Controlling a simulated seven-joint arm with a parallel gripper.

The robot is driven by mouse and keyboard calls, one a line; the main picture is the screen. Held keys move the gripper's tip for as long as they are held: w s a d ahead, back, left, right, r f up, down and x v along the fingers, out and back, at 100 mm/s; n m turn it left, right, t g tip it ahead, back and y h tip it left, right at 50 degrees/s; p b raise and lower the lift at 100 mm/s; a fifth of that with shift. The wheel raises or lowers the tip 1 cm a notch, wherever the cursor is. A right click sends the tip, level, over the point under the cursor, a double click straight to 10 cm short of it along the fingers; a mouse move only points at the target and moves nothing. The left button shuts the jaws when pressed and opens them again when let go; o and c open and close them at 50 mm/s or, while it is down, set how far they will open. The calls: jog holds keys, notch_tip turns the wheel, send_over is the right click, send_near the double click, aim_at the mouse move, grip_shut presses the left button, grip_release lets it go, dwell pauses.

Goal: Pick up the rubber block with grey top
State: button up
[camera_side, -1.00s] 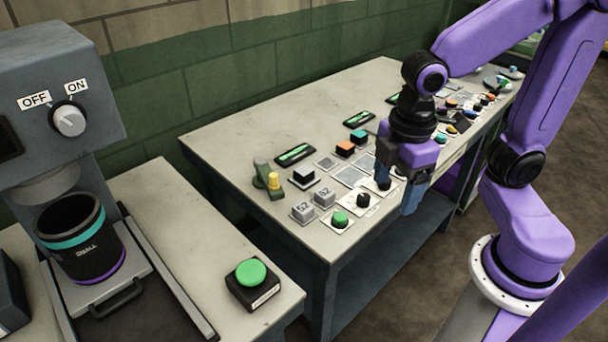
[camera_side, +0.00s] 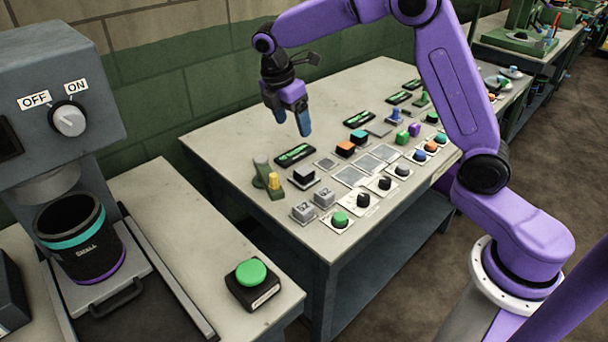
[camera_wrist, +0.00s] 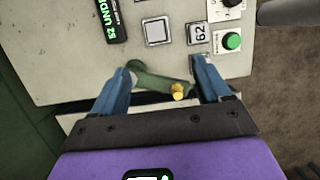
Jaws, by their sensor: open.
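A dark block with a greyish top (camera_side: 304,175) sits on a small light plate on the table, just in front of the nearest green-lit display. In the wrist view, the grey square top (camera_wrist: 157,32) shows ahead of the fingers, between the display and the grey "62" key. My gripper (camera_side: 291,123) is open and empty, pointing down above the table, behind and above the block in the side view. In the wrist view, its blue fingers (camera_wrist: 164,70) are spread wide, with the green lever between them in the picture.
The green lever piece with a yellow knob (camera_side: 268,178) stands close beside the block. Grey keys (camera_side: 302,212), a green button (camera_side: 340,219) and black knobs (camera_side: 363,200) line the front. Orange-topped (camera_side: 345,148) and teal-topped (camera_side: 358,136) blocks stand farther back. The table's back left is bare.

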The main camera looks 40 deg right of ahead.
send_over(304, 170)
jog(key=a, duration=0.2)
jog(key=f, duration=1.1)
jog(key=shift+s+d+f, duration=0.15)
jog(key=shift+s+f, duration=0.2)
jog(key=shift+s, duration=0.05)
jog(key=shift+w+x, duration=0.2)
jog(key=shift+x, duration=1.15)
jog(key=shift+w+x, duration=0.2)
jog(key=shift+x, duration=1.1)
jog(key=c, duration=1.3)
jog(key=shift+o, duration=0.2)
jog(key=shift+r, duration=0.1)
